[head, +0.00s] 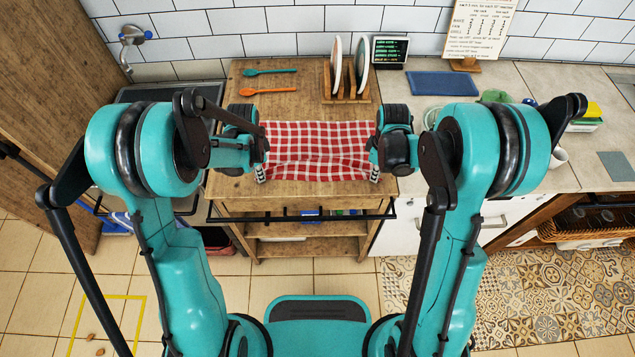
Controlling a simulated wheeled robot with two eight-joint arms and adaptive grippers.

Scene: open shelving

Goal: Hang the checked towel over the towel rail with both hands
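The red-and-white checked towel (318,150) is spread between my two grippers above the wooden counter top, with folds across its nearer part. My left gripper (261,173) is at the towel's near left corner and looks shut on it. My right gripper (375,175) is at the near right corner and looks shut on it. The fingertips are small and partly hidden by the wrists. The dark towel rail (290,218) runs along the front of the wooden unit, nearer to me than the towel. No cloth lies over the rail.
A wooden plate rack (346,92) with plates stands behind the towel. A teal spoon (268,71) and an orange spoon (268,91) lie at the back left. A blue board (442,84) lies at right. Open shelves (300,248) are below the rail.

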